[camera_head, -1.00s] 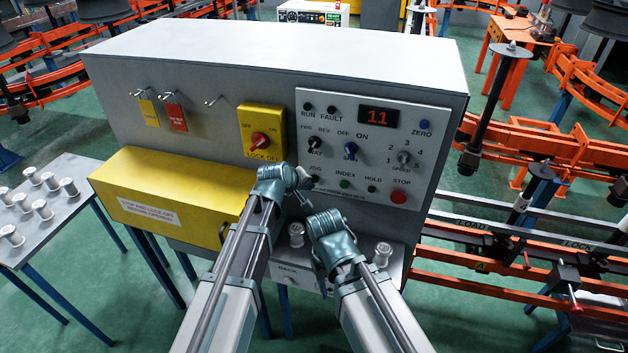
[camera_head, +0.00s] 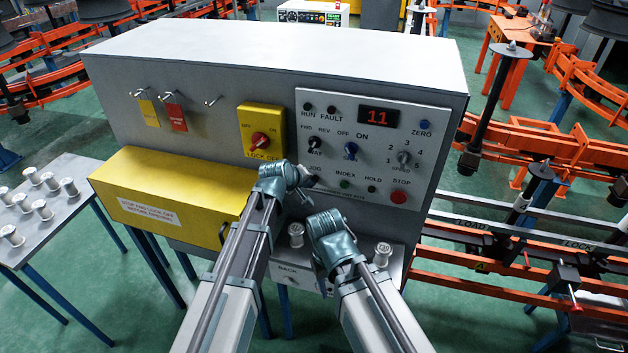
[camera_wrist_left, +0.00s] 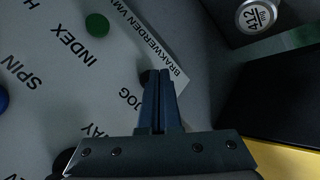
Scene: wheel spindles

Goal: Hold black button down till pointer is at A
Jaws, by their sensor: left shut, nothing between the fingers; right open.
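The black button (camera_wrist_left: 147,76) by the JOG label shows only in part in the left wrist view, behind my fingertips. My left gripper (camera_wrist_left: 161,72) is shut and empty, with its tips at the button. I cannot tell whether they touch it or press it in. In the head view my left gripper (camera_head: 312,181) is at the lower left of the control panel (camera_head: 440,150) and hides the button. My right gripper (camera_head: 328,226) is open below the panel, its fingers mostly hidden.
The red display (camera_head: 379,117) reads 11. The green INDEX button (camera_head: 345,184), the HOLD button (camera_head: 371,189) and the red STOP button (camera_head: 398,197) are to the right of my left gripper. Metal spools (camera_head: 296,234) stand below the panel. A yellow box (camera_head: 165,200) juts out at left.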

